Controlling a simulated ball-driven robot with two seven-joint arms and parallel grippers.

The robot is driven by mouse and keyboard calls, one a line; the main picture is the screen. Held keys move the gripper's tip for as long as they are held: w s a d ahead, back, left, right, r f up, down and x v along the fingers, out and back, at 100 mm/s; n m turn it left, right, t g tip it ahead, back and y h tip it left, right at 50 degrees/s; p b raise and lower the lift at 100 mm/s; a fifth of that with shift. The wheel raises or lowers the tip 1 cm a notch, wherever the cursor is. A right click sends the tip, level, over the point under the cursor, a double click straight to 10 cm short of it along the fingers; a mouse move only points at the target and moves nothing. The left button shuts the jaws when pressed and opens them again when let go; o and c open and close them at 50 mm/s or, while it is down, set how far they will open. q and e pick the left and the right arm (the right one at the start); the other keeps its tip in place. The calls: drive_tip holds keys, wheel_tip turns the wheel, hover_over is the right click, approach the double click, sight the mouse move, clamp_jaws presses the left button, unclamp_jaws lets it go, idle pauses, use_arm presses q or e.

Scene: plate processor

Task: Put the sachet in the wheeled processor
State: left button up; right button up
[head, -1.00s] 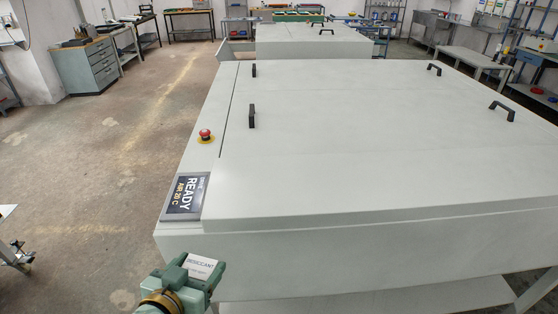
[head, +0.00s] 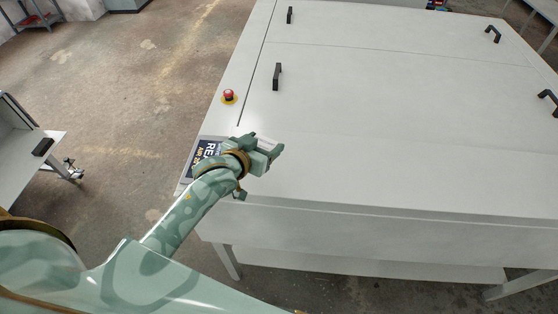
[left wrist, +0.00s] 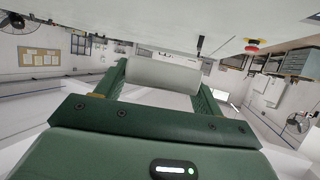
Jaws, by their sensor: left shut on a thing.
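My left gripper (head: 270,148) is over the near left part of a large pale grey machine (head: 380,150) with black handles on its closed lid panels. The gripper is shut on the sachet (left wrist: 163,75), which shows as a pale, rounded packet between the two green fingers in the left wrist view. In the head view only a small pale bit of the sachet shows. At the left edge stands a smaller light unit (head: 32,160) with a black handle and what looks like a caster. Its inside is hidden. No wheels show on the large machine. My right gripper is out of view.
Bare concrete floor (head: 130,110) lies between the two units.

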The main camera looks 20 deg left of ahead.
sight(276, 169)
use_arm(q)
drive_tip(key=d+f, duration=0.2)
drive_tip(key=f, duration=0.1)
drive_tip(key=shift+w+d+f, duration=0.15)
drive_tip(key=shift+w+f, duration=0.1)
drive_tip(key=shift+w, duration=0.15)
drive_tip(key=f, duration=0.1)
drive_tip(key=d+f, duration=0.1)
drive_tip(key=f, duration=0.1)
drive_tip(key=shift+f+b, duration=0.2)
drive_tip(key=shift+b, duration=0.15)
drive_tip(key=shift+w+f, duration=0.1)
drive_tip(key=shift+f, duration=0.25)
drive_tip(key=shift+f, duration=0.1)
drive_tip(key=o, duration=1)
